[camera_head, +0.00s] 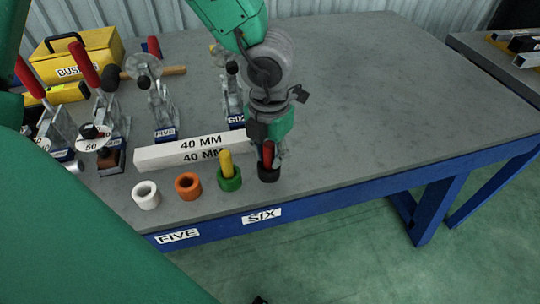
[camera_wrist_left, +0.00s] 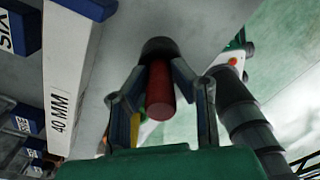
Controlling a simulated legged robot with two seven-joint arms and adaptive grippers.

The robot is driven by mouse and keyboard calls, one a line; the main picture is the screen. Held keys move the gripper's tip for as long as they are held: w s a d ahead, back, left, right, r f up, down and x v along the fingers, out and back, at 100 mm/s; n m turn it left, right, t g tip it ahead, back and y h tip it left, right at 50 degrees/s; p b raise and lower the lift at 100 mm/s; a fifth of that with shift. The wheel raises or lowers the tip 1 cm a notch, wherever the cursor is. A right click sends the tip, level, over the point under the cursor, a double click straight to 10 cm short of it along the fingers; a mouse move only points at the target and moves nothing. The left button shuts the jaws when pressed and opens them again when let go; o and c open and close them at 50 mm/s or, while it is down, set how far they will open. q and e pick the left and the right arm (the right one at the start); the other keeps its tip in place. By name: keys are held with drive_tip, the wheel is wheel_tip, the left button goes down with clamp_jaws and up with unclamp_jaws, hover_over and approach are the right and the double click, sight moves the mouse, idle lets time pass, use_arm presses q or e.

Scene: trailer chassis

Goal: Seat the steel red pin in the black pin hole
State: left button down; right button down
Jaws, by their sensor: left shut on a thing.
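The red pin (camera_head: 268,153) stands roughly upright at the black pin hole (camera_head: 268,174), a dark ring near the table's front edge. My left gripper (camera_head: 267,157) comes down from above and is shut on the pin. In the left wrist view the red pin (camera_wrist_left: 159,92) lies between the two fingers (camera_wrist_left: 162,95), with its far end against or inside the black ring (camera_wrist_left: 159,47). How deep the pin sits cannot be told. My right gripper does not show.
A green ring (camera_head: 229,183) holding a yellow pin (camera_head: 226,160) stands just left of the black one. Orange (camera_head: 187,186) and white (camera_head: 146,195) rings stand further left. A white 40 MM bar (camera_head: 190,152) lies behind them. Toggle clamps crowd the left; the table's right side is clear.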

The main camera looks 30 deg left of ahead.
use_arm(q)
drive_tip(key=shift+r, duration=0.1)
drive_tip(key=c, duration=1.3)
unclamp_jaws()
drive_tip(key=shift+c, duration=0.2)
wheel_tip(320, 180, up, 12)
drive_tip(key=p, duration=0.3)
drive_tip(key=shift+p, duration=0.4)
drive_tip(key=shift+r, duration=0.1)
